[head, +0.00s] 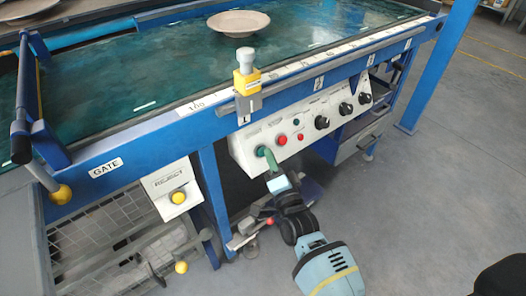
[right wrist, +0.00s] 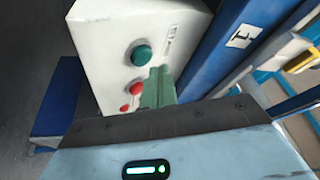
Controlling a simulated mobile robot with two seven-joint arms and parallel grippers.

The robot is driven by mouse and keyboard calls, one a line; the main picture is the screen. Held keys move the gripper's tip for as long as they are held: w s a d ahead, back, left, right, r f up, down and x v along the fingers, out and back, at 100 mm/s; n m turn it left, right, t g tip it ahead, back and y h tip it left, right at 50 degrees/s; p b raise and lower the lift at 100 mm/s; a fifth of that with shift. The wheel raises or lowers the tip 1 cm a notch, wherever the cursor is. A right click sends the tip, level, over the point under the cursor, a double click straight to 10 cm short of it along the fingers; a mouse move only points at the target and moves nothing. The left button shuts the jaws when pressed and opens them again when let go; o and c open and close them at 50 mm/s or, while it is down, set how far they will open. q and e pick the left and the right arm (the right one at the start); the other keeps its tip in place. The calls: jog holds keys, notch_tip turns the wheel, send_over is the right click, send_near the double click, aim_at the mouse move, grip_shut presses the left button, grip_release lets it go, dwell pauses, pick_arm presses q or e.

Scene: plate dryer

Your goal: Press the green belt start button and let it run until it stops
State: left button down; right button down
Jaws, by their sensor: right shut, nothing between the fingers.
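The green start button (head: 262,151) is on the left end of the white control panel (head: 240,150) on the conveyor's front side. It also shows in the right wrist view (right wrist: 141,55), round and green, above two red buttons (right wrist: 136,88). My right gripper (head: 269,161) is shut and empty, its green fingers (right wrist: 158,86) pointing at the panel right by the green button. I cannot tell whether the fingertips touch it. The green belt (head: 150,70) carries a pale plate (head: 238,23) near the far side. My left gripper is not in view.
Black knobs (head: 345,108) lie to the right on the panel. A box with a yellow button (head: 178,197) and the gate frame (head: 60,190) are at left. Open floor lies at right.

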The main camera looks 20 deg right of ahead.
jog(key=shift+w+f, duration=0.1)
jog(key=shift+w, duration=0.05)
dwell(0.7)
jog(key=shift+w+a+f+b, duration=0.15)
jog(key=shift+w+b, duration=0.1)
jog(key=shift+b, duration=0.05)
